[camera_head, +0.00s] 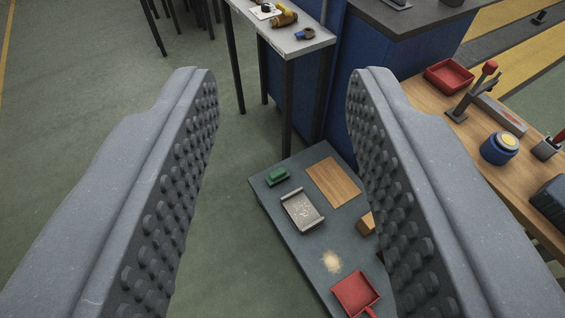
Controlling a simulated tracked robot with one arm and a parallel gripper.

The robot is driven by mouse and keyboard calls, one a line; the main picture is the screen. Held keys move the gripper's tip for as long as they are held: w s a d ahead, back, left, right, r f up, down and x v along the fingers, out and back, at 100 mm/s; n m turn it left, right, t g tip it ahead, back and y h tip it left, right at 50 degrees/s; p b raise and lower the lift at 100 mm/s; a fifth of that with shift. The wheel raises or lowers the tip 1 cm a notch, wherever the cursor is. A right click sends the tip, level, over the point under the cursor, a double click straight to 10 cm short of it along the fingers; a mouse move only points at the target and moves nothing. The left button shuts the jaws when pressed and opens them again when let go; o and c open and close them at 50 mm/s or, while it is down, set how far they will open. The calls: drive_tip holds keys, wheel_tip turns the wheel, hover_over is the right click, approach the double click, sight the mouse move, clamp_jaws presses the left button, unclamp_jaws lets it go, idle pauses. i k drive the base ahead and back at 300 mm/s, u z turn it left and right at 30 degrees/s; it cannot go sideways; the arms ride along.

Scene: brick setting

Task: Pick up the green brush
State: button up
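The green brush (277,176) is small and blocky and lies near the far left corner of a low dark grey board or table (292,258). My gripper (280,85) is open, its two grey studded fingers wide apart on the left and right of the picture. The brush shows in the gap between the fingers, well beyond and below them. Nothing is between the fingers, and the gripper is apart from the brush.
Near the brush lie a metal tray (302,209), a wooden board (333,182), a pale powder pile (332,261) and a red dustpan (356,292). A narrow tall table (291,46) stands behind. A wooden workbench (425,97) is at right. The floor at left is clear.

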sight(281, 175)
drive_tip(key=i, duration=0.35)
drive_tip(key=k, duration=0.4)
drive_tip(key=u, duration=0.9)
drive_tip(key=i, duration=2.15)
drive_tip(key=z, duration=0.4)
